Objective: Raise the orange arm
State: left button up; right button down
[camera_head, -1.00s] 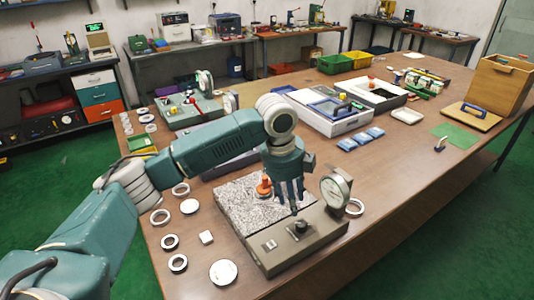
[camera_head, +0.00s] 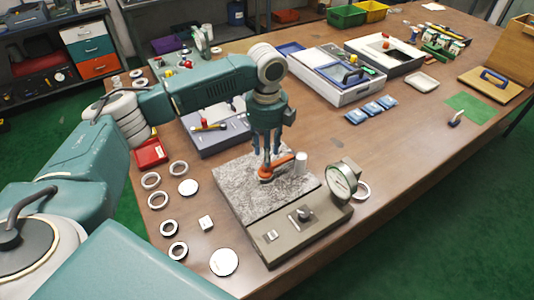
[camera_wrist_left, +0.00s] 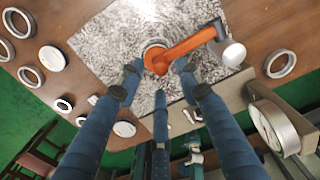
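The orange arm (camera_head: 284,165) lies low over the grey speckled plate of a gauge stand. In the left wrist view the orange arm (camera_wrist_left: 190,47) runs from a round pivot end to a pale cylinder (camera_wrist_left: 229,52) at its tip. My left gripper (camera_head: 267,156) points down over the pivot end of the arm. In the left wrist view its blue fingers (camera_wrist_left: 157,82) are spread apart around that end, with gaps between them. I cannot tell whether any finger touches the arm. My right gripper is not in view.
A round dial gauge (camera_head: 342,181) stands at the right of the base, which has a black knob (camera_head: 305,214). Several metal rings (camera_head: 170,228) lie left of the plate.

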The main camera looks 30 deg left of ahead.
aim_at(278, 161)
pick_arm(q)
jog(key=shift+w+f, duration=0.1)
jog(key=shift+f, duration=1.2)
grip_shut()
jog(key=shift+r+p, duration=0.1)
jog(key=shift+p, duration=0.2)
